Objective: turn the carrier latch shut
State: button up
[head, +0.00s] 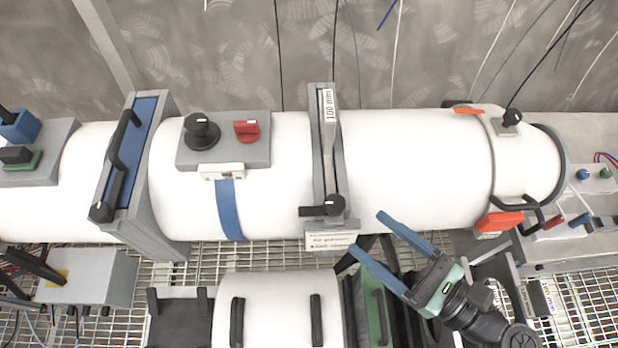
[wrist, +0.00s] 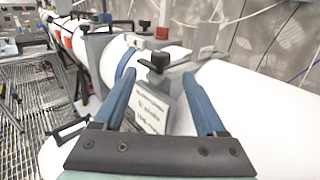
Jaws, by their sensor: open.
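The carrier latch appears to be the black lever with a round hub (head: 332,205) at the lower end of a grey upright carrier frame (head: 318,150) on the white tube. Its arm points left, across the frame, in the head view. In the wrist view the black latch (wrist: 158,62) shows just beyond and between the fingertips. My gripper (head: 366,230) is open and empty, its blue fingers reaching up-left, to the lower right of the latch and apart from it. The wrist view also shows the spread fingers (wrist: 160,78). A printed label (head: 331,240) sits below the latch.
The white tube (head: 410,165) runs across the scene. A grey block with a black knob and red switch (head: 246,130) is left of the latch. An orange-and-black clamp (head: 500,221) is at right. A second white cylinder (head: 275,310) lies in front, over wire mesh.

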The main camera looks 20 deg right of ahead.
aim_at(326, 198)
jog(key=p+x, duration=0.3)
jog(key=x, duration=0.7)
jog(key=shift+w+a+r, duration=0.1)
jog(key=shift+w+r, duration=0.05)
jog(key=shift+w, duration=0.15)
jog(key=shift+w+a, duration=0.35)
jog(key=shift+w, duration=0.25)
grip_shut()
